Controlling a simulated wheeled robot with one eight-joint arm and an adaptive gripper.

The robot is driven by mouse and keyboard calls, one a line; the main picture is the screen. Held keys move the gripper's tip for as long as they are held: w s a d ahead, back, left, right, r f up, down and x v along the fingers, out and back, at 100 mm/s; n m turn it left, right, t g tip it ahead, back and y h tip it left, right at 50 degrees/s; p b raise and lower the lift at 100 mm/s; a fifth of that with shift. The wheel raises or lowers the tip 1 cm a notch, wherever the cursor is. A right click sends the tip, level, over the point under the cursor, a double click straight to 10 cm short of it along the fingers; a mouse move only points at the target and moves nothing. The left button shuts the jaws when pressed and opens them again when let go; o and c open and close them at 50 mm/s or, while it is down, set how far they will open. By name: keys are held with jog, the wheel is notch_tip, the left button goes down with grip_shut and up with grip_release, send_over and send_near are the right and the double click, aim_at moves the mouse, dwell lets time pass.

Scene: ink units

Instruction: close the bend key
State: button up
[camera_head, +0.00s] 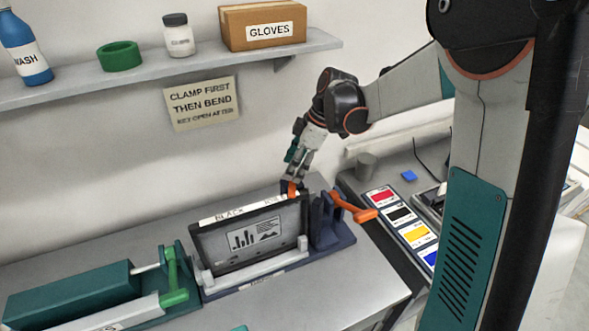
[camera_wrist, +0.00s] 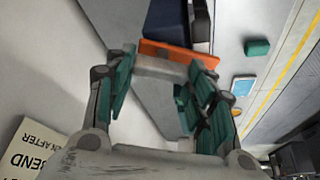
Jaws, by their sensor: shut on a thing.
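My gripper (camera_head: 291,183) is shut on a small orange piece, which looks like the bend key (camera_head: 292,189), at the back right end of the black plate unit (camera_head: 232,250). In the wrist view, the orange piece (camera_wrist: 180,54) lies across my fingertips (camera_wrist: 168,66). The unit stands upright in a dark blue fixture (camera_head: 333,228) with a light grey bar along its front. An orange handle (camera_head: 352,208) sticks out to the right from the fixture's end block. My fingers hide part of the held piece.
A green fixture with a green lever (camera_head: 175,277) stands to the left. Colour cards (camera_head: 400,214) and a grey cup (camera_head: 367,165) lie to the right. A shelf (camera_head: 180,72) with a bottle, tape, jar and box hangs above. The bench front is mostly clear.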

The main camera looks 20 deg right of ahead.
jog(key=n+g, duration=0.1)
jog(key=n, duration=0.1)
jog(key=n+b, duration=0.1)
jog(key=n, duration=0.1)
jog(key=shift+w+n+g+b, duration=0.15)
jog(key=shift+n+g+b, duration=0.15)
jog(key=shift+n+g, duration=0.1)
dwell(0.4)
jog(key=o, duration=1.5)
jog(key=shift+r, duration=0.1)
jog(key=v, duration=1.1)
jog(key=shift+w+d+r, duration=0.15)
jog(key=shift+d+r, duration=0.1)
jog(key=shift+r, duration=0.1)
